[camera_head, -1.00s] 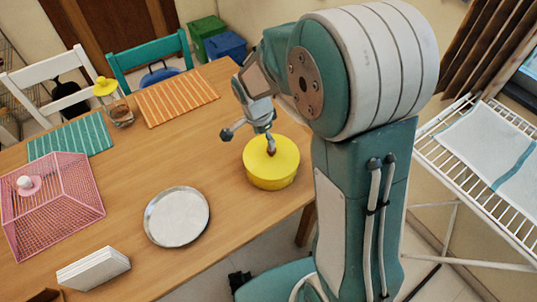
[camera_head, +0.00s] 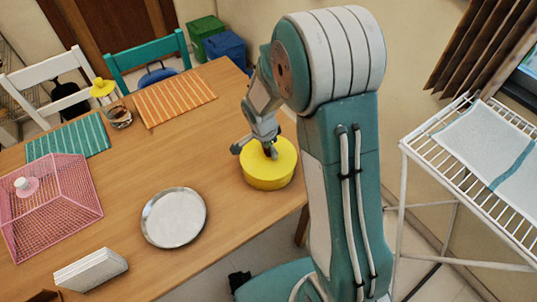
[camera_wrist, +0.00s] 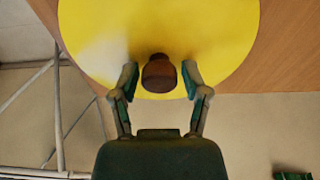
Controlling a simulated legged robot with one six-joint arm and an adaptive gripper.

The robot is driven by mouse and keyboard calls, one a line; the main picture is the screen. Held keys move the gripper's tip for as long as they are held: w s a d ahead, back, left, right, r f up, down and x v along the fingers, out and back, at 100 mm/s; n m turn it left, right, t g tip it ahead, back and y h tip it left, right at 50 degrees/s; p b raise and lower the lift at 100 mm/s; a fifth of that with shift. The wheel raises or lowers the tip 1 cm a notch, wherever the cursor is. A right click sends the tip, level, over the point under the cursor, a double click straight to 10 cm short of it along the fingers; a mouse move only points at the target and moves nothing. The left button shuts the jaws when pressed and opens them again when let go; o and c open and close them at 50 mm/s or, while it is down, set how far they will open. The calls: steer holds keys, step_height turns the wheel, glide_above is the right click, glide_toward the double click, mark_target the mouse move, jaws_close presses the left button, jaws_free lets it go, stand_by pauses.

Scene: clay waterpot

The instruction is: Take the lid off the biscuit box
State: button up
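The round yellow biscuit box (camera_head: 268,180) stands on the wooden table near its right edge, with its flat yellow lid (camera_head: 287,157) on top. The lid fills the top of the wrist view (camera_wrist: 215,40), where its brown knob (camera_wrist: 159,74) stands in the middle. My gripper (camera_wrist: 160,80) is open, with one finger on each side of the knob. A narrow gap shows between the knob and each fingertip. In the head view my gripper (camera_head: 263,150) is over the lid and partly hides the knob.
A round metal tray (camera_head: 174,217) lies on clear table left of the box. A pink mesh cover (camera_head: 50,215), a white stack (camera_head: 90,269), an orange striped mat (camera_head: 175,100) and a jar with a yellow lid (camera_head: 118,117) are farther off. A white drying rack (camera_head: 440,150) stands at right.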

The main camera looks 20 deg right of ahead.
jaws_close()
steer(key=shift+a, duration=0.15)
steer(key=shift+r, duration=0.1)
steer(key=shift+r, duration=0.6)
steer(key=s+a+r, duration=0.9)
steer(key=a+r, duration=0.1)
steer(key=r, duration=0.1)
steer(key=shift+s+a+r, duration=0.15)
steer(key=shift+a+r, duration=0.15)
